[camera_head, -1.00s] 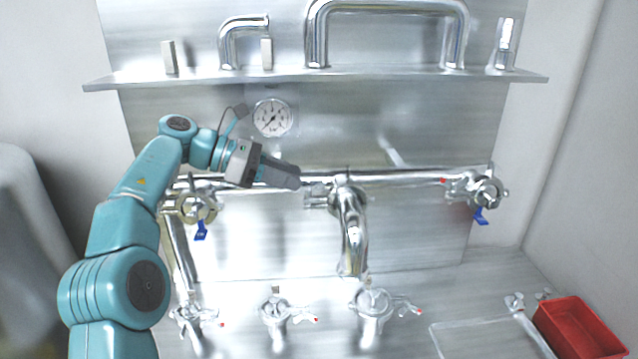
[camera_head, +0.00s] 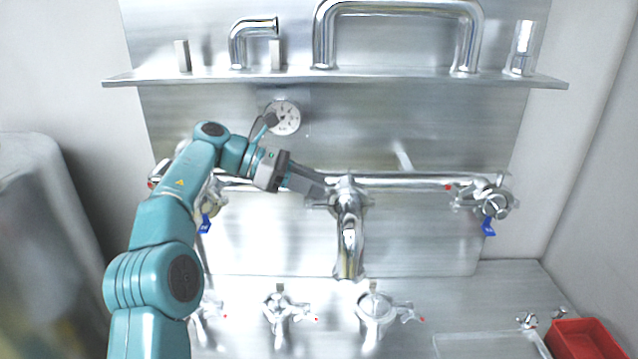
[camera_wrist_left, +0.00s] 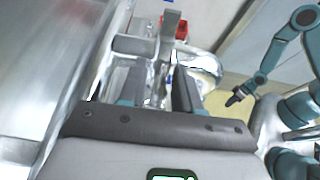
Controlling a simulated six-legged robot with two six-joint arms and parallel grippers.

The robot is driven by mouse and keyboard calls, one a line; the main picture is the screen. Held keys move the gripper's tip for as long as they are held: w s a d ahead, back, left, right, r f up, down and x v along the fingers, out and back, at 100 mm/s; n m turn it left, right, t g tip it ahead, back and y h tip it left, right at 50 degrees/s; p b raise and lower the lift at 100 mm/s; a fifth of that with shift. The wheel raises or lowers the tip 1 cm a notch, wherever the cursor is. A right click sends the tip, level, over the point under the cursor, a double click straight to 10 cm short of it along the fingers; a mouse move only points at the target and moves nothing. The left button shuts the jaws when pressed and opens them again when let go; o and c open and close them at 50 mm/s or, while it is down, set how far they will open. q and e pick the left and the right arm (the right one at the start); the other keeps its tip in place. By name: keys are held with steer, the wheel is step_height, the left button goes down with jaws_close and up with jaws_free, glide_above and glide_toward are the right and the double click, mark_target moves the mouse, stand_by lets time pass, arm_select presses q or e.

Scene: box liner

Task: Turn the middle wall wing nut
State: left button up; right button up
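The middle wall wing nut (camera_head: 318,202) is a shiny metal piece on the left side of the central wall fitting, above the spout (camera_head: 349,240). In the head view my left gripper (camera_head: 322,190) overlaps it from the left and partly hides it. In the left wrist view, my left gripper's two dark fingers (camera_wrist_left: 157,88) are spread apart. Shiny metal shows between and beyond them, but I cannot tell whether either finger touches the wing nut. My right gripper (camera_wrist_left: 237,97) shows small at the right of the left wrist view, away from the wall; its opening is unclear.
A horizontal pipe (camera_head: 415,180) runs along the wall, with a valve (camera_head: 490,200) at its right end. A metal shelf (camera_head: 340,76) is above. Several taps stand on the counter below. A red bin (camera_head: 583,341) is at the lower right.

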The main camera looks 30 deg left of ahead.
arm_select(q)
steer(key=shift+s+r, duration=0.2)
steer(key=shift+s, duration=0.4)
steer(key=shift+w+f, duration=0.3)
steer(key=shift+w, duration=0.35)
steer(key=c, duration=0.4)
steer(key=shift+s+r, duration=0.2)
steer(key=shift+s, duration=0.15)
jaws_close()
steer(key=shift+w, duration=0.1)
arm_select(e)
steer(key=shift+s+d, duration=0.1)
steer(key=shift+d, duration=0.05)
